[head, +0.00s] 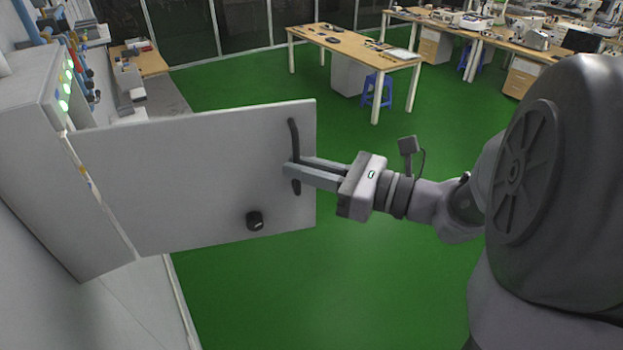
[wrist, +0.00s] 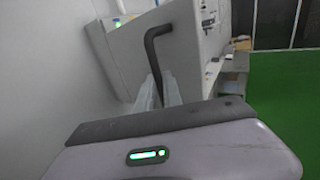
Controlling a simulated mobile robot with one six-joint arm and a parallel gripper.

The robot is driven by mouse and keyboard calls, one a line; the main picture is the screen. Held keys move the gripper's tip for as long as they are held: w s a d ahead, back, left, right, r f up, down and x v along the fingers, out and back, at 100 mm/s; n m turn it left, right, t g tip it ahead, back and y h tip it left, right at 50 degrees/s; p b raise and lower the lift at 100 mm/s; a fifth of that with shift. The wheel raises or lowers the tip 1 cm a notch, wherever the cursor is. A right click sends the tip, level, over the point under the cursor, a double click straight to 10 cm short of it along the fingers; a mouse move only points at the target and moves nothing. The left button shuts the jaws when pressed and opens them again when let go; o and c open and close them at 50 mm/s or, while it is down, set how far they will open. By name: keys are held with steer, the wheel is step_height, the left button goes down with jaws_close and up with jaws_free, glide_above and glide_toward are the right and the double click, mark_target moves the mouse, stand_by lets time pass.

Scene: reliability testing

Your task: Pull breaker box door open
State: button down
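The breaker box (head: 40,170) is a grey cabinet on the wall at the left in the head view. Its grey door (head: 200,180) stands swung well out from the box, hinged at its left edge. A dark bar handle (head: 293,135) is near the door's free edge; its upper bend also shows in the wrist view (wrist: 158,32). My gripper (head: 290,170) reaches the handle from the right. Its two fingers, also in the wrist view (wrist: 160,92), are close together with the bar between them. The fingers hide part of the handle.
A dark round knob (head: 254,221) sits low on the door. Green-lit indicators (head: 65,88) are on the box's upper edge. A wooden table (head: 350,45) and a blue stool (head: 377,90) stand farther back. The green floor (head: 350,280) around the door is clear.

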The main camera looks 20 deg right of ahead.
steer(key=c, duration=1.7)
jaws_free()
steer(key=shift+o, duration=1.1)
steer(key=shift+s, duration=0.15)
steer(key=b+v, duration=0.4)
steer(key=v, duration=1.5)
steer(key=shift+w+d, duration=0.25)
steer(key=shift+d, duration=0.2)
